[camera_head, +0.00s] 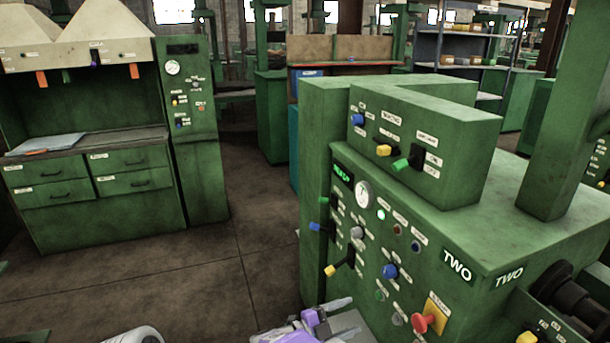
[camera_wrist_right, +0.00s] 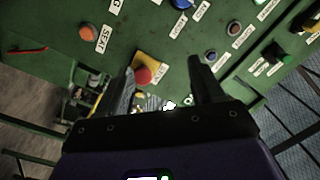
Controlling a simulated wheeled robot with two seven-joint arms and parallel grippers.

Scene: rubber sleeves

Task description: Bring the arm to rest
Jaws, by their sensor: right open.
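My right gripper (camera_head: 340,315) shows at the bottom edge of the head view, just in front of the lower left part of the green machine marked TWO (camera_head: 470,235). In the right wrist view its two dark fingers (camera_wrist_right: 162,80) stand apart with nothing held between them. The wrist view looks onto a green panel with a red button (camera_wrist_right: 143,75) on a yellow plate, seen between the fingers. In the head view a red knob (camera_head: 424,322) sits by a yellow plate on the machine front. My left gripper does not show.
The machine's front carries several knobs, levers and a round gauge (camera_head: 364,194) close to my right arm. A green workbench with drawers (camera_head: 92,172) stands at the left. Bare floor (camera_head: 215,270) lies between bench and machine. Shelves (camera_head: 465,60) stand behind.

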